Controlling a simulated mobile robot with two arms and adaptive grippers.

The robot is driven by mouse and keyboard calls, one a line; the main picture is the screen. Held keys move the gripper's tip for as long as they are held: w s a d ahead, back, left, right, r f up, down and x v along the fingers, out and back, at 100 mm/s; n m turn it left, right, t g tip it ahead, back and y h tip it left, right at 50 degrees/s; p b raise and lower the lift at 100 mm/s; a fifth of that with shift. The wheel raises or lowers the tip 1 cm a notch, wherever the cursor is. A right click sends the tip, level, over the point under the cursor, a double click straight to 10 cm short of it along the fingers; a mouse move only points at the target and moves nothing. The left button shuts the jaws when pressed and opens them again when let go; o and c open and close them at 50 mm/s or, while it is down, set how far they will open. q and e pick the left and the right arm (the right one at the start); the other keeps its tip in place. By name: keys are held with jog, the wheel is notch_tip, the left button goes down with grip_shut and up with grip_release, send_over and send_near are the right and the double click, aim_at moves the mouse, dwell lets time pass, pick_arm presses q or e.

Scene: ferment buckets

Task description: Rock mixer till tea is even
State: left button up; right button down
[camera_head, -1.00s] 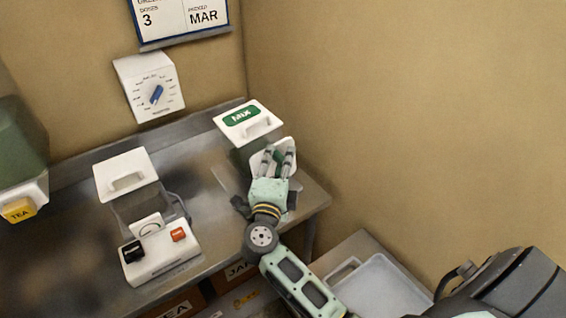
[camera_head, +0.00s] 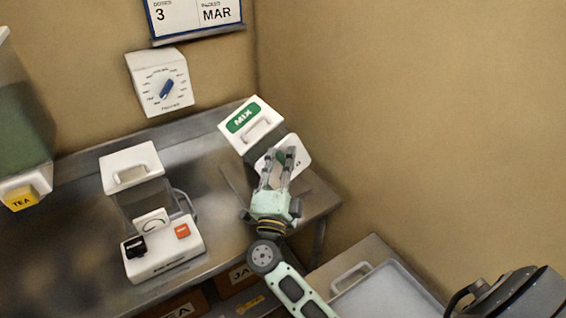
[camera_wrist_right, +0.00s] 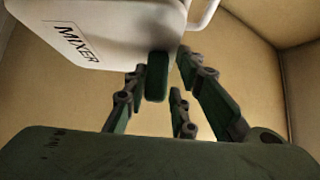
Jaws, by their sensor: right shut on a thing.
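The mixer is a box with a white lid (camera_head: 262,136) that bears a green MIX label, at the right end of the steel bench. It is tilted, with its lid slanting. Its white side with the word MIXER (camera_wrist_right: 110,22) fills the upper left of the right wrist view. My right gripper (camera_head: 284,158) is shut on the mixer at its near side, and its fingers partly hide that side. A dark green part shows between the fingers in the wrist view. The tea inside the mixer cannot be seen. My left gripper is out of view.
On the bench (camera_head: 75,235), a clear white-lidded container (camera_head: 135,165) stands by a white device (camera_head: 163,262) with a black and an orange control. A TEA dispenser (camera_head: 24,140) is at the far left. A wall dial (camera_head: 160,80) hangs behind. A pale tray (camera_head: 385,296) sits lower right.

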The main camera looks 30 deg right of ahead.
jog(key=shift+s+d+f, duration=0.15)
jog(key=shift+d+f, duration=0.05)
jog(key=shift+f, duration=0.25)
jog(key=c, duration=1.7)
grip_release()
jog(key=shift+o, duration=0.6)
jog(key=shift+d, duration=0.15)
jog(key=shift+r, duration=0.25)
jog(key=v, duration=1.2)
jog(key=shift+c, duration=0.2)
